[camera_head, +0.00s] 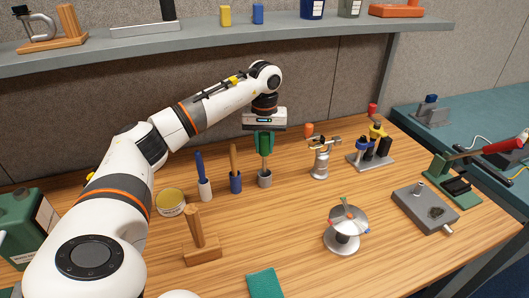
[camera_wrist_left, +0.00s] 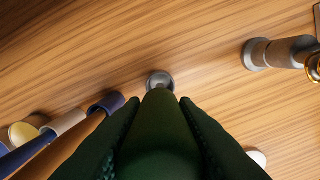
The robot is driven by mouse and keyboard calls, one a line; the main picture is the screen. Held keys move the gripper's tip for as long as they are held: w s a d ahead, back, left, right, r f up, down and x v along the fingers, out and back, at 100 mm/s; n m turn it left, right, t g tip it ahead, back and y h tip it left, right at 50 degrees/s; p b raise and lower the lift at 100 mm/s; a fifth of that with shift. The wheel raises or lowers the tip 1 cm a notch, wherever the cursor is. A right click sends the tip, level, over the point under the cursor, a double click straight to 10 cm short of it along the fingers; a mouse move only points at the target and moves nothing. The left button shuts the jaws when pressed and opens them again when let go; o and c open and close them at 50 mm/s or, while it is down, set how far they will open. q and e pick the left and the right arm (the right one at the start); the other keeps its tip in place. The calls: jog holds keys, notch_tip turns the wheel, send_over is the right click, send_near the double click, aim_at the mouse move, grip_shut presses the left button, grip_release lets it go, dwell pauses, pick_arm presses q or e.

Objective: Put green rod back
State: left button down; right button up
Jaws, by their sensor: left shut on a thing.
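The green rod (camera_head: 264,152) hangs upright from my left gripper (camera_head: 264,138), which is shut on its upper part. Directly below stands a grey cup-shaped holder (camera_head: 265,179). The rod's lower end is at the holder's mouth; I cannot tell whether it is inside or just above. In the left wrist view the green rod (camera_wrist_left: 160,135) fills the lower middle between the dark fingers, and part of the grey holder's rim (camera_wrist_left: 160,77) shows beyond it. My right gripper is not in view.
A blue holder with a brown rod (camera_head: 234,162) and a white holder with a blue rod (camera_head: 200,170) stand close on the left. A round-topped stand (camera_head: 346,222) is nearer the front.

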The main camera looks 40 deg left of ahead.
aim_at(265, 134)
pick_arm(q)
jog(key=shift+f+p, duration=0.5)
jog(key=shift+f, duration=1.65)
jog(key=shift+f, duration=0.1)
jog(key=c, duration=1.1)
grip_release()
jog(key=shift+c, duration=0.2)
notch_tip(265, 134, up, 8)
jog(key=shift+f+b, duration=0.1)
jog(key=shift+b, duration=0.7)
jog(key=shift+d, duration=0.1)
